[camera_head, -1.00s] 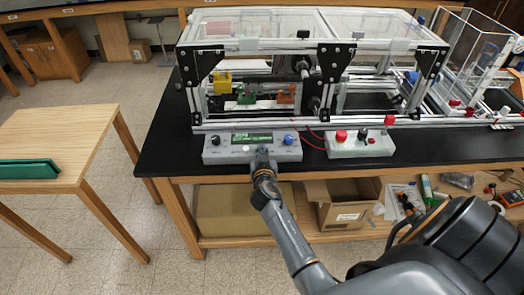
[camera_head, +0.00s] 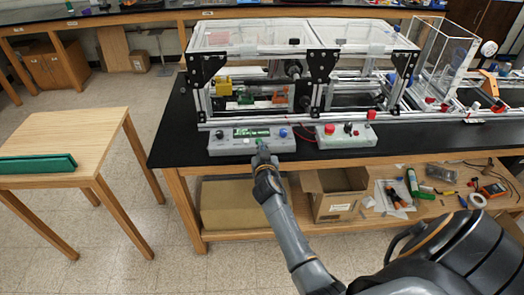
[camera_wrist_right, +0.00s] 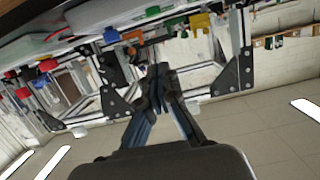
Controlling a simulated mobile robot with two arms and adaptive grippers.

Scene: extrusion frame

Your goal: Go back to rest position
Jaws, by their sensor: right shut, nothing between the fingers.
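My right gripper (camera_head: 262,150) is shut and empty. In the head view it is at the front edge of the grey control box (camera_head: 226,143) with a green display, which sits on the black bench top. I cannot tell whether the fingertips touch the box. In the right wrist view my gripper (camera_wrist_right: 155,78) shows its two fingers closed together in front of the extrusion frame (camera_wrist_right: 240,45). My left gripper is not in view.
The extrusion frame (camera_head: 322,72) stands on the black bench (camera_head: 180,140). A second control box (camera_head: 346,138) with red buttons is to the right. An open carton (camera_head: 335,195) and tools lie on the shelf below. A wooden table (camera_head: 75,135) stands left, with floor between.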

